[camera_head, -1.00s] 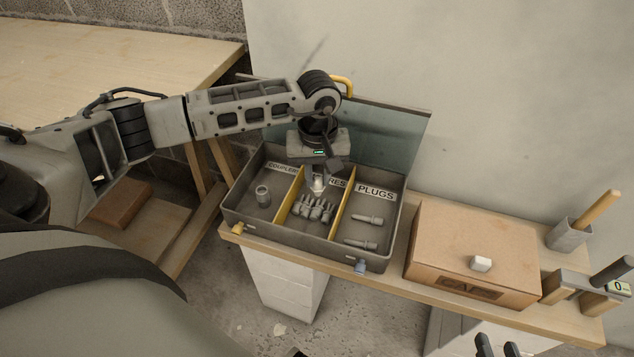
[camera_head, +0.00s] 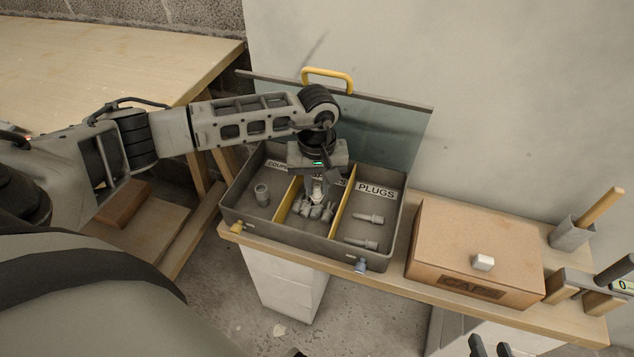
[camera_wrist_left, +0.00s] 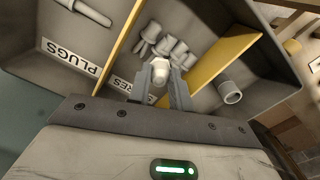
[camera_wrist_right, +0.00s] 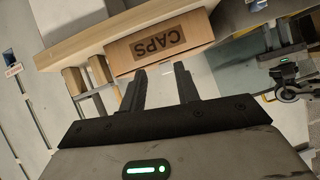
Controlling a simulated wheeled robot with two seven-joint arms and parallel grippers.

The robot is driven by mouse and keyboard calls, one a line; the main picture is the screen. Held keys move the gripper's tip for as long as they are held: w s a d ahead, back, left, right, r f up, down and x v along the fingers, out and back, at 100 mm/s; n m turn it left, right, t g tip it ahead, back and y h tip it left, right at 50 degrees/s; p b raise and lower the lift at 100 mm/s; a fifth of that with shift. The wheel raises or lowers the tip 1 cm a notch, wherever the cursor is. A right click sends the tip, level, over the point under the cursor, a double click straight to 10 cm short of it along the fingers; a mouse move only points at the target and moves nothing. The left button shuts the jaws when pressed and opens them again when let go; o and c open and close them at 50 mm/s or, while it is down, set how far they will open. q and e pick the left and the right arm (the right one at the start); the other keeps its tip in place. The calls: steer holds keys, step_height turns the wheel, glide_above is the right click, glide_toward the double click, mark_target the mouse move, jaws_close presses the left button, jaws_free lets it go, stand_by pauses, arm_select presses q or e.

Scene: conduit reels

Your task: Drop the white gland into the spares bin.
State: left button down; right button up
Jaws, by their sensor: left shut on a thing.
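My left gripper (camera_head: 317,192) is shut on the white gland (camera_wrist_left: 160,67), which sits between its fingertips. The left gripper points down over the middle compartment of the grey divided box (camera_head: 232,204). That compartment's label, partly hidden, ends in "RES" in the left wrist view (camera_wrist_left: 121,85). Several grey glands (camera_head: 312,210) lie in it, close to the held gland; I cannot tell whether they touch. My right gripper (camera_wrist_right: 160,88) has its fingers apart with nothing between them, in front of the bench edge; its fingertips also show at the bottom of the head view (camera_head: 490,347).
Yellow dividers (camera_head: 341,212) flank the middle compartment. A coupler (camera_head: 262,194) stands at left and plugs (camera_head: 368,217) lie at right. The box's clear lid (camera_head: 385,130) stands open behind. A closed CAPS box (camera_head: 470,245) and a grey cup (camera_head: 572,234) are to the right.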

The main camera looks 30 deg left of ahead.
arm_select(q)
steer(key=shift+f, duration=0.1)
arm_select(e)
steer(key=shift+f, duration=0.2)
arm_select(q)
steer(key=shift+f, duration=0.1)
steer(key=c, duration=1.3)
jaws_free()
arm_select(e)
steer(key=shift+w+a+f, duration=0.1)
steer(key=shift+w+f, duration=0.1)
